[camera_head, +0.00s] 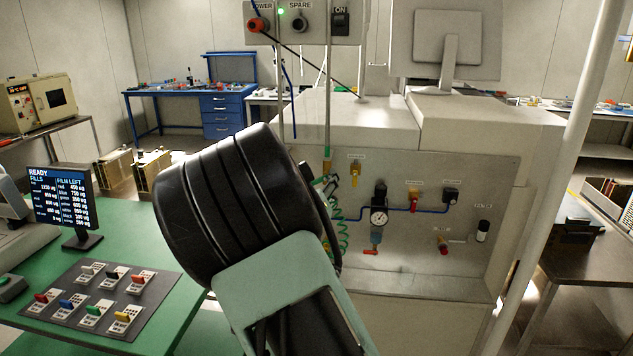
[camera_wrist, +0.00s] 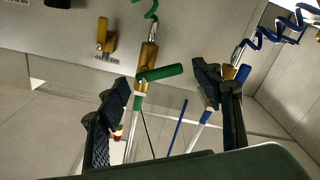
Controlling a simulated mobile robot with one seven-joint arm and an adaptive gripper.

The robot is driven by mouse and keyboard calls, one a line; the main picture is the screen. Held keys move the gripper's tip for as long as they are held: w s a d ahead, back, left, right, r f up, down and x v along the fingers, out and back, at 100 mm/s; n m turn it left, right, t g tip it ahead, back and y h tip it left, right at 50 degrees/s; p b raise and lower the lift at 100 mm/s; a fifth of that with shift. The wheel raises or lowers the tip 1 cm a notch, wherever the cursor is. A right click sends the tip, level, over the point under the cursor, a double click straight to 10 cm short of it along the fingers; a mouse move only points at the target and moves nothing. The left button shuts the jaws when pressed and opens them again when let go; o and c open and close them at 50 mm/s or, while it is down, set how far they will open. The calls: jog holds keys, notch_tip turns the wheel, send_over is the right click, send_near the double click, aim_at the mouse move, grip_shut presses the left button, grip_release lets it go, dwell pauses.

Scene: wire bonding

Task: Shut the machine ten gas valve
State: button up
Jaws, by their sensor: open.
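In the wrist view my gripper (camera_wrist: 164,82) is open. A valve with a green lever handle (camera_wrist: 160,73) and a brass body lies between its two fingers, in the picture, with a gap on each side. A green coiled hose runs from this valve. A valve with a blue handle (camera_wrist: 242,73) shows beside the right finger, partly hidden by it. A yellow valve (camera_wrist: 106,36) is on the panel at the left; it also shows in the head view (camera_head: 355,172). In the head view my arm hides most of the gripper. I cannot read which label says machine ten.
The machine's recessed panel (camera_head: 440,270) carries a pressure gauge (camera_head: 379,217), a red valve (camera_head: 414,200) and a blue line. A white post (camera_head: 572,150) stands at the right. A green table (camera_head: 160,225) with a screen (camera_head: 60,196) and several coloured switches is at the left.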

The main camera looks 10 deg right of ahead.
jog(key=shift+w+d, duration=0.15)
jog(key=shift+w, duration=0.25)
jog(key=shift+c, duration=0.2)
jog(key=c, duration=1.1)
jog(key=shift+f+m+b, duration=0.1)
jog(key=shift+m+b, duration=0.2)
jog(key=shift+b, duration=0.1)
jog(key=m+b, duration=0.2)
jog(key=b, duration=0.1)
jog(key=shift+r+m+b, duration=0.3)
jog(key=shift+m+b, duration=0.4)
jog(key=shift+m, duration=0.1)
jog(key=shift+r+m+b, duration=0.25)
jog(key=shift+m+b, duration=0.45)
jog(key=shift+m, duration=0.1)
jog(key=shift+r, duration=0.1)
